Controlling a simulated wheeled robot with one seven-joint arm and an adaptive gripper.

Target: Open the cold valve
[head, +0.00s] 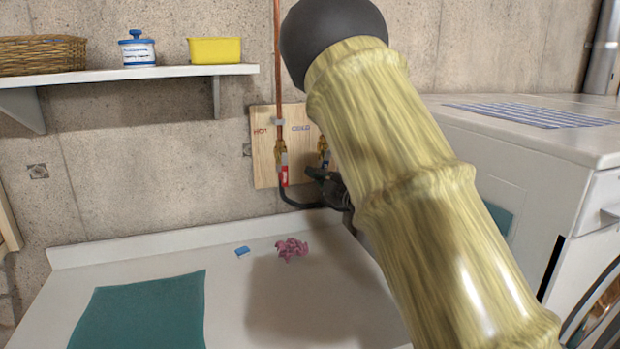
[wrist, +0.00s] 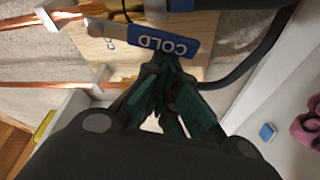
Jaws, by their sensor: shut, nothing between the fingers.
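The cold valve's blue lever, marked COLD (wrist: 165,40), shows upside down at the top of the wrist view. It has a bare metal end at its left and slopes slightly down to the right. My gripper (wrist: 155,68) is shut and empty, its fingertips right beside the lever's lower edge; I cannot tell if they touch. In the head view my gripper (head: 318,173) is a dark shape in front of the wooden board (head: 265,150), largely hidden by my arm. The cold valve's brass body (head: 323,148) just shows there; its lever is hidden.
The hot valve's red lever (head: 284,176) hangs left of my gripper, on a copper pipe (head: 277,60). Dark hoses (head: 295,201) run below. A white worktop holds a blue block (head: 242,251), a pink crumpled thing (head: 291,249) and a teal cloth (head: 140,312). A shelf (head: 130,74) is upper left.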

